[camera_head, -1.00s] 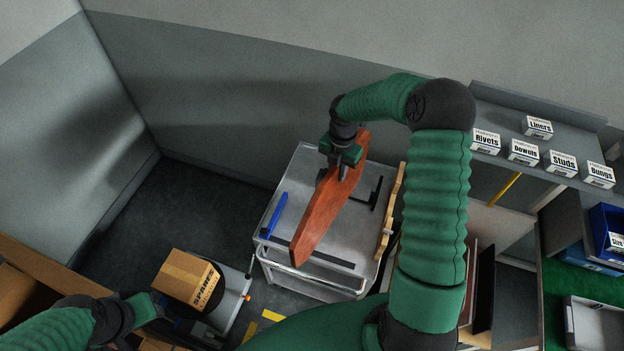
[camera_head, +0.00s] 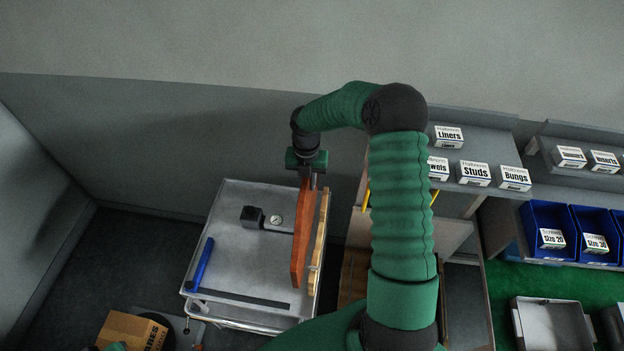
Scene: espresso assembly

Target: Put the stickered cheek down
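A reddish-brown wooden cheek (camera_head: 303,238) hangs nearly upright, edge-on to me, over the right side of the grey trolley top (camera_head: 232,230). My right gripper (camera_head: 312,180) is shut on its far upper end. No sticker shows on the visible face, and I cannot tell whether the lower edge touches the trolley. A pale wooden piece (camera_head: 319,245) stands close beside the cheek, to its right along the trolley edge. Only a small green bit of my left arm or gripper (camera_head: 115,347) shows at the bottom left, so its fingers are hidden.
On the trolley are a blue bar (camera_head: 203,264), a dark flat strip (camera_head: 243,298), and a dial gauge (camera_head: 276,220) attached to a black block (camera_head: 252,216). A cardboard box (camera_head: 131,331) is at lower left. Shelves with labelled boxes (camera_head: 474,173) and blue bins (camera_head: 549,232) stand right.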

